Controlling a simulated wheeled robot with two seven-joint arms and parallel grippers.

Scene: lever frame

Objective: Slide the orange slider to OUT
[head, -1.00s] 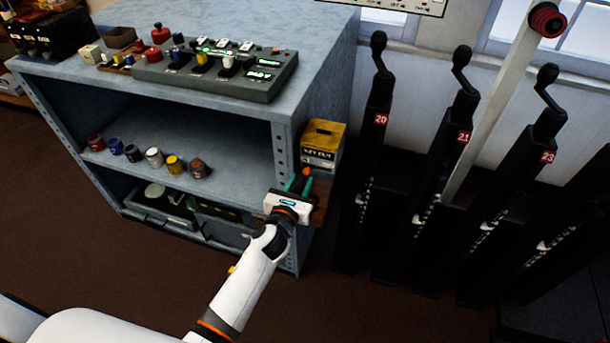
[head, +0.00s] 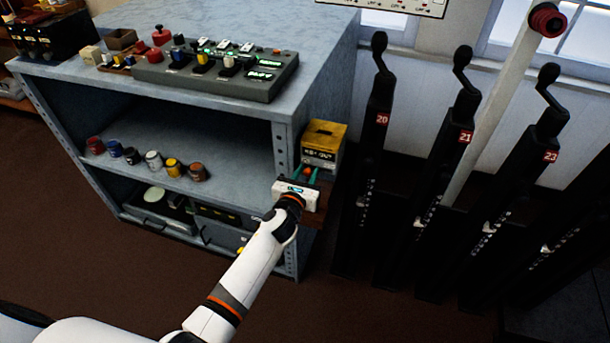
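The orange slider (head: 307,171) is a small orange knob low on the front of a yellow-topped box (head: 325,133), which stands on a small brown shelf at the cabinet's right side. My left gripper (head: 306,174) reaches up to it from below. Its two green fingers stand apart, one on each side of the knob as seen from here. I cannot tell whether they touch it. The white gripper body hides the lower front of the box. The box's label is too small to read surely. My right gripper is not in view.
A grey cabinet (head: 230,130) stands left of the box, with a switch panel (head: 215,73) on top and several small jars (head: 153,160) on its shelf. Tall black levers numbered 20 (head: 380,100), 21 and 23 stand close on the right.

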